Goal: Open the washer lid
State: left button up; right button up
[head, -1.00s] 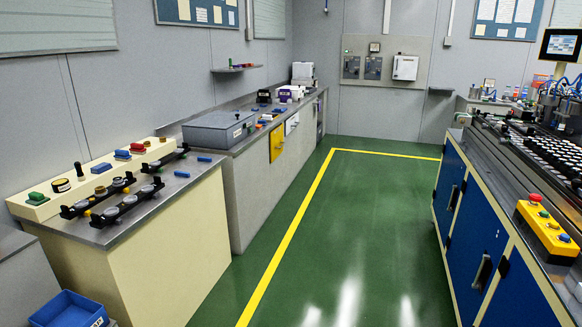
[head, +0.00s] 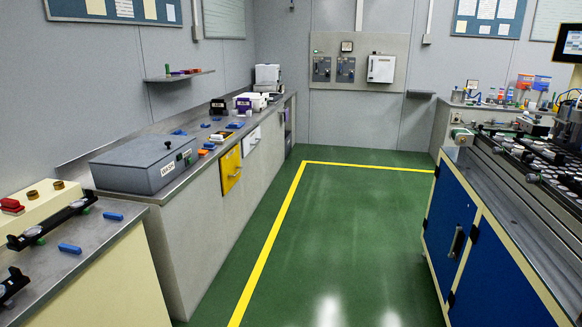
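The washer (head: 145,163) is a grey box with a flat lid and a small label reading like "WASH" on its front right. It stands on the near end of the long grey counter along the left wall. Its lid (head: 140,149) looks shut, with a small dark knob or latch near the right edge. Neither of my grippers shows in the head view.
A cream bench (head: 100,275) with black fixtures and blue pieces stands at the near left. A yellow door (head: 231,169) is in the counter front. A blue-doored machine table (head: 450,228) lines the right. The green floor (head: 335,235) between is clear.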

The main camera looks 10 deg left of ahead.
aim_at(143, 152)
jog(key=i+u, duration=0.15)
jog(key=i, duration=0.4)
jog(key=i+l+u, duration=0.15)
jog(key=i, duration=0.35)
jog(key=i+l+u, duration=0.15)
jog(key=i, duration=0.4)
